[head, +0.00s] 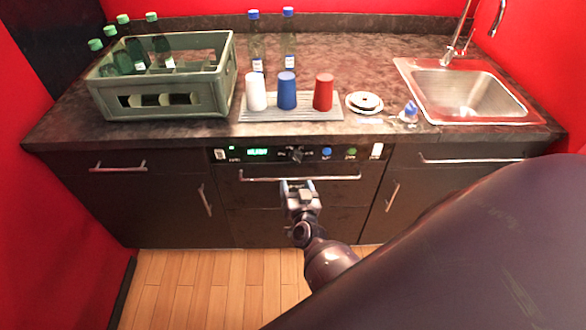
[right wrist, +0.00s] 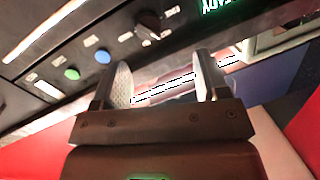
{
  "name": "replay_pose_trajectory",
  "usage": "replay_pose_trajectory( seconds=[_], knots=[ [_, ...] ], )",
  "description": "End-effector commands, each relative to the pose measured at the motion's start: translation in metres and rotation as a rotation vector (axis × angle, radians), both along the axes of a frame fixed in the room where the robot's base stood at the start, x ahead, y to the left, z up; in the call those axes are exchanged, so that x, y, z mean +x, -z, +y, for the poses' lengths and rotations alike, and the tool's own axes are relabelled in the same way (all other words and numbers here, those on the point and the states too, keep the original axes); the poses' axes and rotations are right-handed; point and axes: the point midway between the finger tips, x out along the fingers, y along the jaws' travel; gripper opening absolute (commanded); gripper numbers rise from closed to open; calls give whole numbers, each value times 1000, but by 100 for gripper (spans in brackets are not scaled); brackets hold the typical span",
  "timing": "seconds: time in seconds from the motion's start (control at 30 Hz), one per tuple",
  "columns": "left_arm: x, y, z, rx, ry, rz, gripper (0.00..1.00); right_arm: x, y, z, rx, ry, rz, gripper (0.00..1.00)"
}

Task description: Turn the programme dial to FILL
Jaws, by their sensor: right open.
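The programme dial (head: 297,155) is a dark knob in the middle of the black control panel (head: 335,153) under the counter edge. In the right wrist view the dial (right wrist: 148,24) has small labels around it, too blurred to read. My right gripper (head: 298,183) is just below the panel, in front of the bar handle (head: 330,178). In the right wrist view the gripper (right wrist: 160,76) is open. The dial lies beyond its fingertips, and no contact with it shows. My left gripper is in neither view.
A lit green display (head: 257,152) is left of the dial; a blue button (head: 326,153) and a green button (head: 351,153) are to its right. Above, the counter holds a bottle crate (head: 165,100), cups on a mat (head: 290,115), and a sink (head: 468,92).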

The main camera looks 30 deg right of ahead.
Motion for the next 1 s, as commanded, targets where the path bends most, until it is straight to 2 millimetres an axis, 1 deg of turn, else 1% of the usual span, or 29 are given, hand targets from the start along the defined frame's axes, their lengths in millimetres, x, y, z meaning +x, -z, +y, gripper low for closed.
replay_pose_trajectory(
  seconds=[0.03, 0.17, 0.27, 0.37, 0.47, 0.8, 1.0],
  knots=[
    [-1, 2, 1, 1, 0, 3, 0, -4, 3, -5, -18, 33, 0, 68],
    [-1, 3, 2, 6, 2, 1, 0, -7, -2, -12, -85, 84, -11, 68],
    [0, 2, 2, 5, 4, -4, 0, -5, -3, -14, -107, 86, -5, 68],
    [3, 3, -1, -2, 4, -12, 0, 2, -2, -17, -109, 85, -4, 68],
    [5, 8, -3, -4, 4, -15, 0, 14, -1, -23, -107, 84, -5, 68],
    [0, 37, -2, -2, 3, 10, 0, 65, 1, -49, -107, 83, -2, 68],
    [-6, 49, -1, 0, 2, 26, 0, 83, -1, -58, -107, 83, -2, 68]
  ],
)
